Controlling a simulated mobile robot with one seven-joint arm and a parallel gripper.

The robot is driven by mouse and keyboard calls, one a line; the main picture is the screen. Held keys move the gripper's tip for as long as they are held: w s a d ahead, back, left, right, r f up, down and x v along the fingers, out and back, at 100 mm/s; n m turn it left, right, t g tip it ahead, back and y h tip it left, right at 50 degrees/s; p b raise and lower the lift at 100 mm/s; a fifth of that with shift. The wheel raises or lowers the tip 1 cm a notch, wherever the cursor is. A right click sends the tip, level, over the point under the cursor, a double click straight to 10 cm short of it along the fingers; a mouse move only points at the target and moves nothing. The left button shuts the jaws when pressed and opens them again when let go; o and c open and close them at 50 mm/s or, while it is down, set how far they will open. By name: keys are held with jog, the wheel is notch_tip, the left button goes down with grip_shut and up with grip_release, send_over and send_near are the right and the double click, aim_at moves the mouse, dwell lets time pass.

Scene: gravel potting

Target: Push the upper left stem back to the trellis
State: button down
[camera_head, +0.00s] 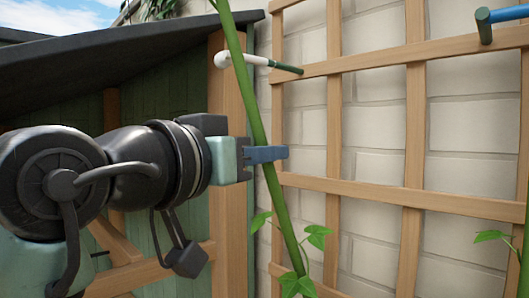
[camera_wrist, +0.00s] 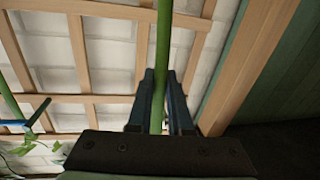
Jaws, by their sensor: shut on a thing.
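The green stem (camera_head: 258,115) rises tilted, its upper part leaning left, in front of the left side of the wooden trellis (camera_head: 413,120). My gripper (camera_head: 268,154) is shut on it at mid height, its blue fingers across the stem. In the wrist view the stem (camera_wrist: 163,45) runs between the two fingers of my gripper (camera_wrist: 160,98). A dark green peg with a white hooked end (camera_head: 258,61) juts from the trellis above my gripper and crosses the stem. I cannot tell how much gap lies between stem and trellis.
A blue peg (camera_head: 508,14) with a green end juts from the trellis at upper right. A second stem (camera_head: 525,240) stands at the right edge. Left are a green shed wall (camera_head: 160,75) and a dark sloping roof (camera_head: 110,50). A pale brick wall (camera_head: 375,130) is behind the trellis.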

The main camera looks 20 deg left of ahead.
jog(key=shift+w+d+r, duration=0.2)
jog(key=shift+w, duration=0.2)
jog(key=w+d+r+g+y, duration=0.1)
jog(key=w+d+g, duration=0.2)
jog(key=w, duration=0.5)
jog(key=shift+w+d+r+m+g, duration=0.15)
jog(key=shift+w+r+m+g, duration=0.2)
jog(key=shift+g, duration=0.45)
jog(key=shift+w, duration=0.1)
jog(key=c, duration=1)
grip_release()
jog(key=shift+w, duration=0.1)
jog(key=shift+o, duration=0.8)
jog(key=shift+w, duration=0.2)
jog(key=shift+s, duration=0.15)
